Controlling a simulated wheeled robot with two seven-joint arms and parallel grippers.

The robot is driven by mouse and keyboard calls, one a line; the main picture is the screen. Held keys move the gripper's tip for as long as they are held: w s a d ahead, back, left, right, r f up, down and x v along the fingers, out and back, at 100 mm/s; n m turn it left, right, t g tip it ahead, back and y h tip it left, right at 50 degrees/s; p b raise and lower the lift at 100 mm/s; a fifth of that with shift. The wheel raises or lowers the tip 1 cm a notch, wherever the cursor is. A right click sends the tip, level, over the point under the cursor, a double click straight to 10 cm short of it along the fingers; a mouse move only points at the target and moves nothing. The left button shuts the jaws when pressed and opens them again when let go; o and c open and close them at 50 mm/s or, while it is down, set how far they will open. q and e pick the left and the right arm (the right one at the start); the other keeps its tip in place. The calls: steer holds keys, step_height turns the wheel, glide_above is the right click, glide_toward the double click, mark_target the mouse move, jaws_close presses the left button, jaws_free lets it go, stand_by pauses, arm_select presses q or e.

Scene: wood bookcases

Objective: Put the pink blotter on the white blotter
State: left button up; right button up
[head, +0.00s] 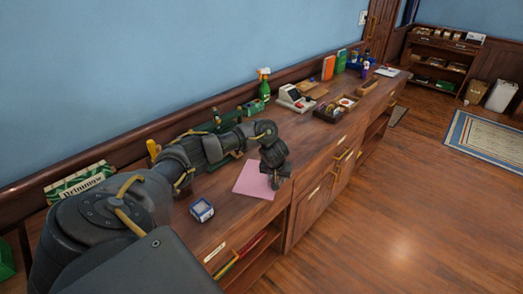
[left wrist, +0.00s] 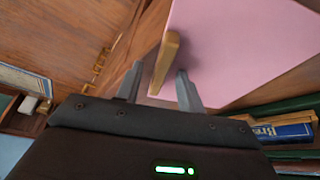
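The pink blotter (head: 254,180) lies flat on the wooden counter, a pink sheet partly hidden by my left gripper in the head view. In the left wrist view the pink blotter (left wrist: 235,45) fills the upper right, with a tan strip (left wrist: 165,62) along its near edge. My left gripper (left wrist: 158,86) is open, its two fingers on either side of that strip; I cannot tell whether they touch it. In the head view my left gripper (head: 277,181) is over the blotter's right side. I cannot make out a white blotter. My right gripper is not in view.
A small blue-and-white box (head: 201,210) stands on the counter left of the blotter. A tray of items (head: 335,109), a white device (head: 295,99) and a green spray bottle (head: 264,84) stand farther along. Open shelves and drawers lie below the counter's front edge.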

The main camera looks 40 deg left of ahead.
arm_select(q)
jaws_close()
stand_by(0.3)
